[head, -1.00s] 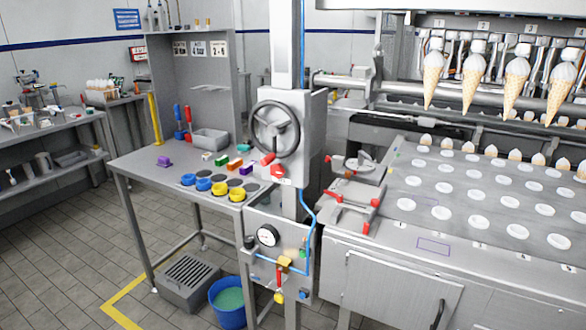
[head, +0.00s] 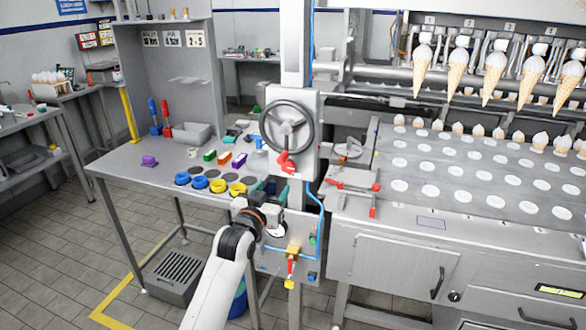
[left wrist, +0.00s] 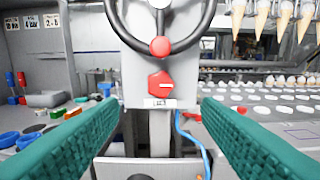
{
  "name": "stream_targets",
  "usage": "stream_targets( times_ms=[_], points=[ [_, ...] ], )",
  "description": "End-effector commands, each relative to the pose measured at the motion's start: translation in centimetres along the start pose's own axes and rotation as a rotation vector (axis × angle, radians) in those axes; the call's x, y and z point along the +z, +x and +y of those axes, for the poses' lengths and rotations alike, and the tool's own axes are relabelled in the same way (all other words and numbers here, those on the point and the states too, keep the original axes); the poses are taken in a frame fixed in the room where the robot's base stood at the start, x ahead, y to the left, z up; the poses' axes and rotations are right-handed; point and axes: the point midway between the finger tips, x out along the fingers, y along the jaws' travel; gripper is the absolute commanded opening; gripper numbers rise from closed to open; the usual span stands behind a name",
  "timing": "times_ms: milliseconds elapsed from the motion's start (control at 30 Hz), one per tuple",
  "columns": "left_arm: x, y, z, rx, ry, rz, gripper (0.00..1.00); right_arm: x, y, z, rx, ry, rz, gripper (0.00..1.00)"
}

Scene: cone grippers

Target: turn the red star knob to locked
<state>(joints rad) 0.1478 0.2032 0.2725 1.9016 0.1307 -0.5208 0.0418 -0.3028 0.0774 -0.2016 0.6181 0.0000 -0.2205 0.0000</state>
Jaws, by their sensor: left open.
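The red star knob (head: 287,167) sits low on the front of the grey column housing, just under the handwheel (head: 287,127). In the left wrist view the knob (left wrist: 160,84) is near the middle, with a short pale mark lying about level on its right half. A small white label (left wrist: 160,103) is below it, too small to read. My left gripper (head: 270,190) is open and empty, below the knob in the head view. Its teal fingers (left wrist: 158,108) are spread to either side of the knob in the wrist view, apart from it. My right gripper is not seen.
The handwheel's red ball grip (left wrist: 160,46) hangs close above the knob. A blue hose (head: 321,205) runs down right of the column. The table (head: 130,178) at left holds coloured rings and blocks. A red-handled fixture (head: 350,187) and the cone machine stand at right.

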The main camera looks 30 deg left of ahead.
Motion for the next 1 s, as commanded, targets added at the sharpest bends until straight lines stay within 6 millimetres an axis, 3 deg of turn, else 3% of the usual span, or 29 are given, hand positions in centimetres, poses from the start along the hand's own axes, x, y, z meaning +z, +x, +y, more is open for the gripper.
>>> stream_targets(
  times_ms=[300,500,700,1000],
  points=[
    [0.1,6.3,0.0,0.000,0.000,0.003,0.58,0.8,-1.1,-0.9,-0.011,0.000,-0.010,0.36],
    [-0.1,9.3,0.0,0.000,0.000,0.003,0.58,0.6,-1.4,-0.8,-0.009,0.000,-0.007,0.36],
    [-0.1,10.7,0.0,0.000,0.002,0.003,0.58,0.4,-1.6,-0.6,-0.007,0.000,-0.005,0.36],
    [-0.2,10.9,0.0,0.000,0.002,0.003,0.58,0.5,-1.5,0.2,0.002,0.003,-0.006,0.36]
  ],
)
